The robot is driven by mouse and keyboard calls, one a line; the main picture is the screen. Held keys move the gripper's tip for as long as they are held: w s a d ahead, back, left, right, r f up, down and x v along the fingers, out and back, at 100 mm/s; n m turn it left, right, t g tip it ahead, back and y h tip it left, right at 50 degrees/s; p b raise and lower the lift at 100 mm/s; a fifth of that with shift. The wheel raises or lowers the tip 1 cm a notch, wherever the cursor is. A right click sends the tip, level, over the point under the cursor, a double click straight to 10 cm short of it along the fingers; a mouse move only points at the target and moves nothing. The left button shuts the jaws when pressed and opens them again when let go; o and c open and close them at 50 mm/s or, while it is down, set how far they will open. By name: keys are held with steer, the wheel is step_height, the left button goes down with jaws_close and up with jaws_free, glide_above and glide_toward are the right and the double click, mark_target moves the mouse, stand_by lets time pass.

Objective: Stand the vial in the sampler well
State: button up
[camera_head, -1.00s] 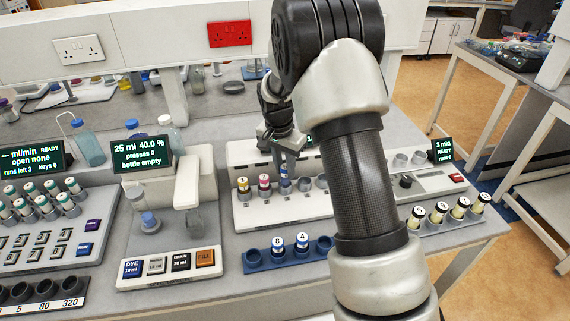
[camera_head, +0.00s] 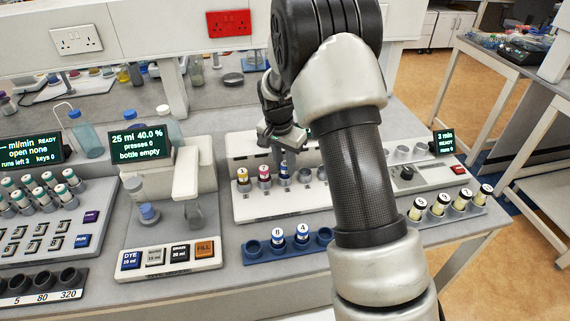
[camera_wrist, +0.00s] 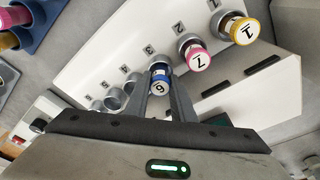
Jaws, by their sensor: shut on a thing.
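The blue-banded vial (camera_head: 284,170) has a white cap whose number reads as 6 in the wrist view (camera_wrist: 160,84). My gripper (camera_head: 284,152) is shut on it from above; both fingers flank the cap in the wrist view (camera_wrist: 163,96). The vial is upright at the third well from the left of the white sampler (camera_head: 255,208). A grey well rim shows right behind it, but the fingers hide how deep it sits. A yellow vial (camera_head: 242,175) and a pink vial (camera_head: 264,172) stand in the two wells to its left.
Empty wells (camera_wrist: 114,98) continue the row beyond the held vial. A blue rack (camera_head: 255,250) in front holds two blue vials. A dispenser (camera_head: 150,183) stands to the left. My arm hides part of the sampler.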

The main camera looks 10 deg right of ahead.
steer(key=shift+f, duration=0.3)
steer(key=o, duration=1.1)
steer(key=shift+r, duration=0.1)
step_height(320, 180, up, 17)
steer(key=s+a, duration=0.1)
steer(key=s, duration=0.1)
steer(key=shift+a, duration=0.4)
steer(key=shift+w+r, duration=0.1)
